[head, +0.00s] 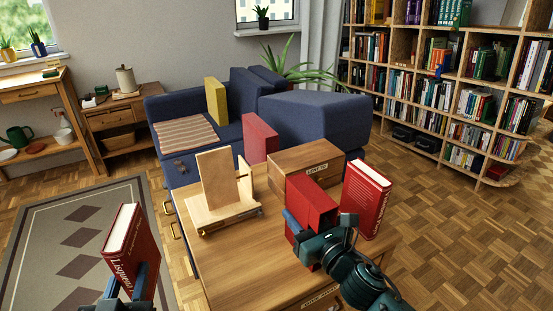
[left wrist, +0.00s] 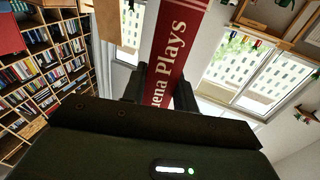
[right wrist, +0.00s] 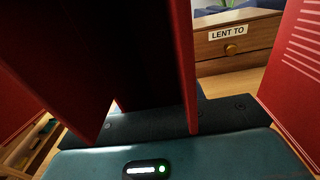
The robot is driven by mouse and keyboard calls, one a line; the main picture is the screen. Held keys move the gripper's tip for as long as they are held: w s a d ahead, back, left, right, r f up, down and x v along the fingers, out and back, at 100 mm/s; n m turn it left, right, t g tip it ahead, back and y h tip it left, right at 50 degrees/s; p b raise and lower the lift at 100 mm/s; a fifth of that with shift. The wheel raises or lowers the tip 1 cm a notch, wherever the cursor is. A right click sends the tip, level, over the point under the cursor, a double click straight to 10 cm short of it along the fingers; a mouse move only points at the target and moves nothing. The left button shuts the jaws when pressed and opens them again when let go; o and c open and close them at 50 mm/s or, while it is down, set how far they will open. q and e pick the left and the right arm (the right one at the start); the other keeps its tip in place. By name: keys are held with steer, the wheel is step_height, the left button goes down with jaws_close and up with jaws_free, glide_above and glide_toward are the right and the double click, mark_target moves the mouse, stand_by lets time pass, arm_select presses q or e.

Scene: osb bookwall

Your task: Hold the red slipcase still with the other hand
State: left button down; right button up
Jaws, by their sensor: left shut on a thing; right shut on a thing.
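The red slipcase (head: 312,203) stands upright on the wooden table. My right gripper (head: 318,232) is shut on it from the near side. In the right wrist view the slipcase's red wall (right wrist: 186,70) and dark hollow inside fill much of the picture; the fingertips are hidden. My left gripper (head: 130,278) is shut on a red book (head: 131,248) with white lettering on its spine, held upright off the table's left side. The spine, reading "…ena Plays", also shows in the left wrist view (left wrist: 176,50). A similar red book (head: 366,199) stands just right of the slipcase.
A wooden box (head: 306,163) labelled "LENT TO" stands behind the slipcase. A wooden stand (head: 218,186) is on the table's left half. A red upright block (head: 260,138) and a blue sofa (head: 315,117) are beyond. The table's near left surface (head: 240,262) is clear.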

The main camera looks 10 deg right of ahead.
steer(key=o, duration=1.1)
